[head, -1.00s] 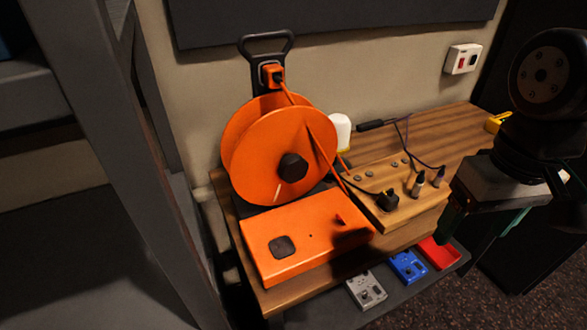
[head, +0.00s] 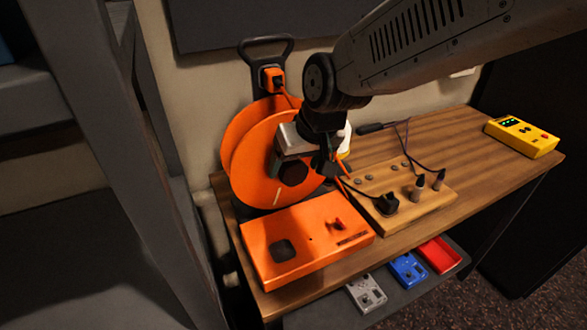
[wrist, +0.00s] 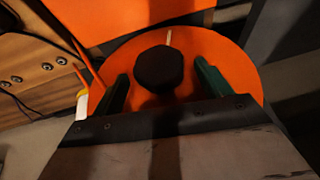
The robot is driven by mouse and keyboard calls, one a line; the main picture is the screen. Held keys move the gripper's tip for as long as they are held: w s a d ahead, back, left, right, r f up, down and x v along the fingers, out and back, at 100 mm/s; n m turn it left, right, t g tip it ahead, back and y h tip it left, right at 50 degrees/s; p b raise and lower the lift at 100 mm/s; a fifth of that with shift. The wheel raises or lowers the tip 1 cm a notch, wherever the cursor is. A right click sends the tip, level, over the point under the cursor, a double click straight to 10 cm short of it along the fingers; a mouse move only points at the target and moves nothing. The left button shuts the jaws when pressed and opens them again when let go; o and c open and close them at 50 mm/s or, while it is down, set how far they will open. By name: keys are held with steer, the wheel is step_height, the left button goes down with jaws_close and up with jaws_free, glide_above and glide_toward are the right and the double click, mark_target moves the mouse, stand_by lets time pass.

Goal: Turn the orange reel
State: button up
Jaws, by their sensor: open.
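The orange reel (head: 258,185) stands upright on the left of the wooden desk, with a white mark on its face. Its black hub knob (head: 292,172) is partly hidden by my gripper in the head view. My gripper (head: 305,165) is in front of the reel's face. In the wrist view the knob (wrist: 159,69) shows between the two green fingers of my open gripper (wrist: 160,85), with a gap on each side. The reel (wrist: 225,60) fills the background behind it. I cannot tell how deep the fingers reach around the knob.
An orange box (head: 305,240) with a dark button lies in front of the reel. A wooden socket board (head: 425,205) with plugs and cables is to the right. A yellow device (head: 522,137) sits at the right end. Small boxes lie on a lower shelf (head: 390,312).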

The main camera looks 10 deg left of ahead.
steer(key=shift+x, duration=1.2)
steer(key=c, duration=1.4)
